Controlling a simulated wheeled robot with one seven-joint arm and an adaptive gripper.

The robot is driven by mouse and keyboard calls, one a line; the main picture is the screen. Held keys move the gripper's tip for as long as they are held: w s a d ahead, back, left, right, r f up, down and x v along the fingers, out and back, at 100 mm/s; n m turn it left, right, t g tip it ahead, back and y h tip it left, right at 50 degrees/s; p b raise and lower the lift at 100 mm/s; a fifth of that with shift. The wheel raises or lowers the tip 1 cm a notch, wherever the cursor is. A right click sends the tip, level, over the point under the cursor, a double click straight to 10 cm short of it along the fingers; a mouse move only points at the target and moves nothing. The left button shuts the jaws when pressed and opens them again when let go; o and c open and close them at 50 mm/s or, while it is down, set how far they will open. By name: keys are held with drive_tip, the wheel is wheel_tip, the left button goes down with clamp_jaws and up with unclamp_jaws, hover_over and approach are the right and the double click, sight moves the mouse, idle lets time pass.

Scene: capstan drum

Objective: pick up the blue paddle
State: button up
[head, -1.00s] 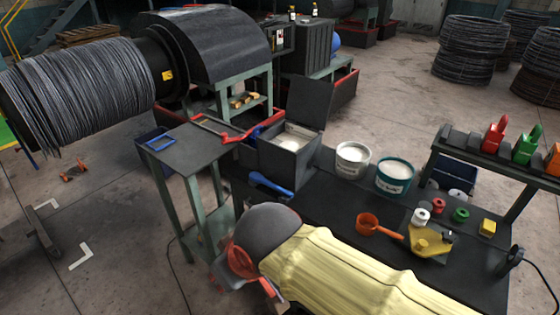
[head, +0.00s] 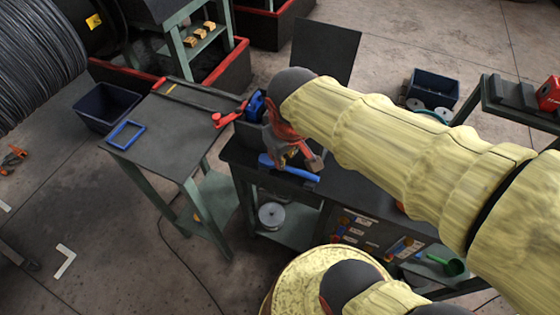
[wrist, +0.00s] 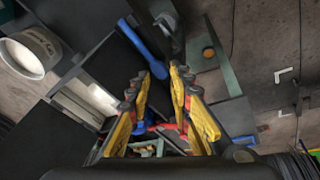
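The blue paddle (head: 290,170) lies at the left front of the dark bench in the head view, partly hidden by my gripper. In the wrist view the paddle (wrist: 143,47) runs diagonally, and its lower end appears between my fingertips. My gripper (wrist: 160,73) has its two yellow fingers apart, with nothing held between them. In the head view my gripper (head: 293,155) is low over the paddle, pointing down. I cannot tell whether the fingers touch it.
A side table (head: 165,135) on the left carries a blue frame (head: 127,134) and a red-handled tool (head: 229,117). An open box lid (head: 325,50) stands behind my arm. A white bucket (wrist: 30,52) shows in the wrist view. My arm covers much of the bench.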

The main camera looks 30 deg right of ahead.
drive_tip(key=w+d+f+n+g+h+p, duration=0.2)
drive_tip(key=w+d+f+n+g+p, duration=0.15)
drive_tip(key=w+f+p, duration=0.3)
drive_tip(key=n+g+h+p, duration=0.1)
drive_tip(key=n+g+p, duration=0.1)
drive_tip(key=p, duration=0.1)
approach(301, 172)
drive_tip(key=x, duration=0.9)
drive_tip(key=shift+r, duration=0.1)
drive_tip(key=shift+c, duration=1.3)
clamp_jaws()
